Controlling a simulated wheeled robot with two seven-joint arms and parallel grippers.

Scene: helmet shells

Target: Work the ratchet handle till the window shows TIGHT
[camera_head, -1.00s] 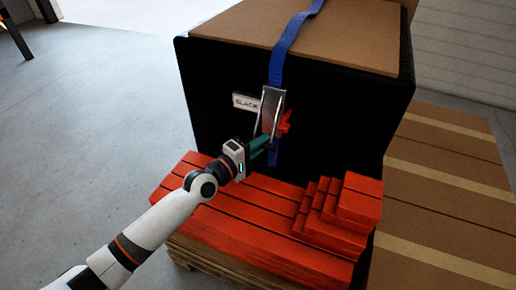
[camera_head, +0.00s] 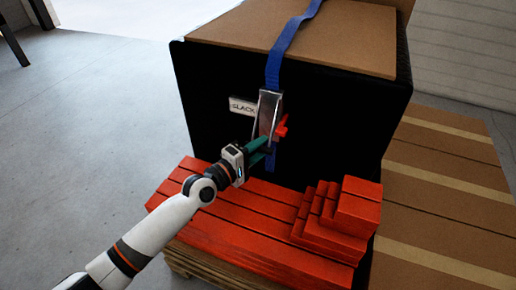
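The ratchet (camera_head: 268,114) is a silver metal frame on the blue strap (camera_head: 286,45), on the front face of the black crate (camera_head: 330,125). A red part (camera_head: 281,129) sticks out at its right side. The window (camera_head: 243,105) to its left reads SLACK. My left gripper (camera_head: 262,150) has dark green fingers that reach the lower end of the ratchet from below left. The fingertips overlap the ratchet's lower end in the picture; I cannot tell whether they grip it. My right gripper is out of view.
Red slatted boards (camera_head: 235,220) lie on a wooden pallet in front of the crate, with red steps (camera_head: 340,215) stacked at the right. Brown cardboard boxes (camera_head: 440,190) stand to the right.

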